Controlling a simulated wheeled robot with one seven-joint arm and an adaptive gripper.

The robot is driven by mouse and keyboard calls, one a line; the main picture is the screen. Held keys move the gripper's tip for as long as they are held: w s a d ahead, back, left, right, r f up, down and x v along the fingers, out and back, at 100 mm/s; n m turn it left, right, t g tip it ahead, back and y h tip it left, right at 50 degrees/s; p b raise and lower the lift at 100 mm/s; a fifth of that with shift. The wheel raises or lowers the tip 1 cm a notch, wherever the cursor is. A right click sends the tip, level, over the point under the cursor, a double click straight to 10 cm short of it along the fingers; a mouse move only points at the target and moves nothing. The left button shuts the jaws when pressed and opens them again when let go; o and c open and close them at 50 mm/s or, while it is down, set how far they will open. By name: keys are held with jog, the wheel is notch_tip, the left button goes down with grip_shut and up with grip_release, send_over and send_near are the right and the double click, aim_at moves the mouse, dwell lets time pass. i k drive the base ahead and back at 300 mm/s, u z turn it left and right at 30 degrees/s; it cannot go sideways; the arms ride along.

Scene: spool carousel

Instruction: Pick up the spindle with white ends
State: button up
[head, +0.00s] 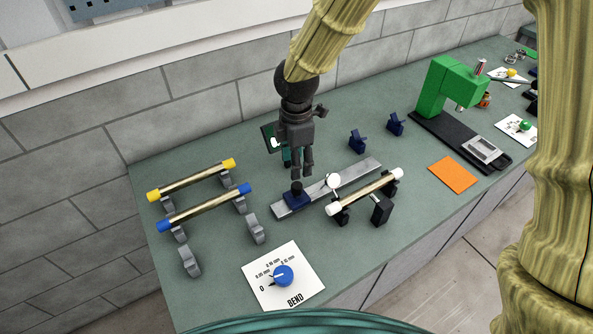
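The spindle with white ends (362,192) is a brass-coloured rod with a white cap at each end. It lies level across two black supports near the front middle of the bench. My gripper (302,175) points downward and shows to the left of and farther back than the spindle, apart from it. Its two fingertips show close together with nothing visible between them. The angle hides how far open they are. Two similar spindles, with yellow ends (192,179) and with blue ends (207,207), rest on grey supports at the left.
A grey rail (352,174) with a dark blue block (296,195) lies behind the spindle, and a white round dial (333,181) stands close by. A black block (381,211) is at its front. A green press (443,85) and orange pad (453,174) are right; a blue-knob card (283,277) is in front.

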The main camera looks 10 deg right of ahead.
aim_at(335, 206)
jog(key=k, duration=1)
